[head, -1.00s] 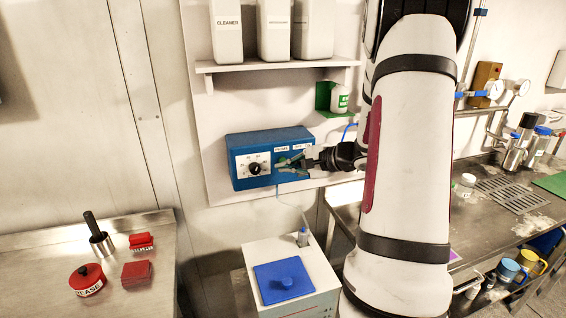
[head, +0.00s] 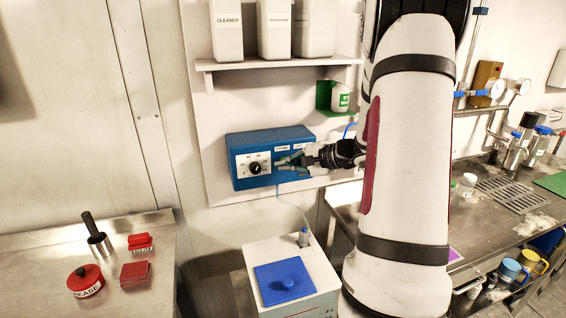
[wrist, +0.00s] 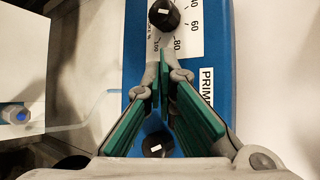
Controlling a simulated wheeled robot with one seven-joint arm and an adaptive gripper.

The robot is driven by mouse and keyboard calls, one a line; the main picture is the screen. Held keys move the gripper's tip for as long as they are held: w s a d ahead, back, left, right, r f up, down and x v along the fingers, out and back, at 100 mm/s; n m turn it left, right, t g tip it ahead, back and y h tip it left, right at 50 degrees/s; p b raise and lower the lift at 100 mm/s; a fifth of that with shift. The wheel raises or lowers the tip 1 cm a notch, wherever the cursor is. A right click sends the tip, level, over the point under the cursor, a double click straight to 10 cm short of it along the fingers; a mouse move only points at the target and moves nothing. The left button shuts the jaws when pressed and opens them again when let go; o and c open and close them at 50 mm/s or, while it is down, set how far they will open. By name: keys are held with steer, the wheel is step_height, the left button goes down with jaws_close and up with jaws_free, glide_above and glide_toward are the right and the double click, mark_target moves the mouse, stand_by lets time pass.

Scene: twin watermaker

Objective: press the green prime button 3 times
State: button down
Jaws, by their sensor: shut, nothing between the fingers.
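The blue control box (head: 240,142) is mounted on the wall panel, with a black dial (head: 255,168) on its white scale. The box also fills the middle of the wrist view (wrist: 215,45), with the dial (wrist: 164,14) at the top and a label reading "PRIM" (wrist: 207,86) to the right. My gripper (head: 277,163) is at the box front, right of the dial. In the wrist view its green-padded fingers (wrist: 160,80) come together at the tips, with nothing held. I cannot make out the green prime button; the fingers likely cover it. Contact cannot be told.
A second black knob (wrist: 157,146) shows between the finger bases. A shelf (head: 270,65) with white bottles is above the box. A white unit with a blue lid (head: 272,270) stands below. A steel table (head: 50,250) with red items is at left.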

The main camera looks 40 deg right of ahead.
steer(key=shift+w+d, duration=0.2)
steer(key=shift+w, duration=0.2)
stand_by(0.7)
steer(key=shift+s, duration=0.1)
steer(key=shift+s+a+b, duration=0.3)
steer(key=shift+s+a, duration=0.05)
steer(key=shift+s, duration=0.35)
steer(key=shift+s+a, duration=0.35)
steer(key=shift+s, duration=0.4)
steer(key=shift+s+a, duration=0.4)
steer(key=shift+s, duration=0.35)
steer(key=shift+s+a, duration=0.35)
steer(key=shift+s, duration=0.4)
